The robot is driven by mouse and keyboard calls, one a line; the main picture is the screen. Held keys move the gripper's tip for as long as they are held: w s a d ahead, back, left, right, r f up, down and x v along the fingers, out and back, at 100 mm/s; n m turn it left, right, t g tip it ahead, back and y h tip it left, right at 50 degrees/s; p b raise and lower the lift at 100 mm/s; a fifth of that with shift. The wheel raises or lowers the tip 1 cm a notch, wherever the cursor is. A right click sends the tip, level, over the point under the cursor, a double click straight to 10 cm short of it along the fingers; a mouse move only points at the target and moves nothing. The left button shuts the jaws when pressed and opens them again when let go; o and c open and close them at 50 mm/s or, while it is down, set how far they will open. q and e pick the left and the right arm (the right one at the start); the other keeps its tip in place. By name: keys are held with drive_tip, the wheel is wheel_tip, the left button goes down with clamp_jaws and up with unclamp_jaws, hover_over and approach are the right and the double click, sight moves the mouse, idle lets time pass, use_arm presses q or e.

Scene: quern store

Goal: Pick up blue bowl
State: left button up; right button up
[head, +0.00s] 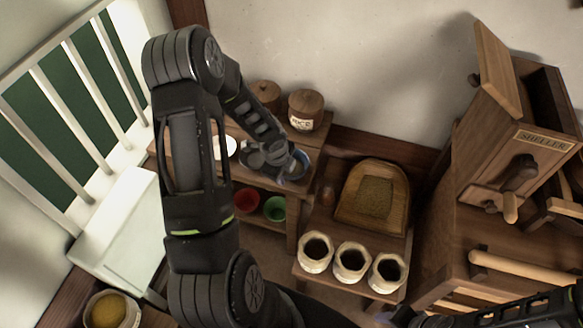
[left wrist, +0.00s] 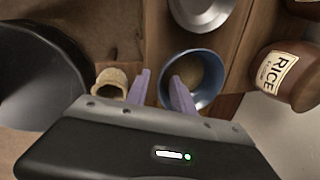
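The blue bowl (head: 304,163) stands on the wooden shelf top in the head view, partly hidden by my left gripper (head: 292,171). In the left wrist view the blue bowl (left wrist: 216,72) shows its round rim and brownish inside. My left gripper (left wrist: 161,90) is open, with a gap between its two purple fingers. The right finger overlaps the bowl's near-left rim and the left finger lies outside it. I cannot tell whether they touch. My right arm enters at the lower right of the head view; its gripper (head: 408,316) is dark and partly cut off.
A rice jar (head: 306,110) stands behind the bowl, also in the left wrist view (left wrist: 278,76). A metal bowl (left wrist: 201,12) is close by. A red bowl (head: 246,200) and green bowl (head: 274,208) sit on the lower shelf. Open sacks (head: 351,262) stand to the right.

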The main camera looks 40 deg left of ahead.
use_arm(q)
drive_tip(key=shift+c, duration=0.2)
clamp_jaws()
idle(0.3)
idle(1.1)
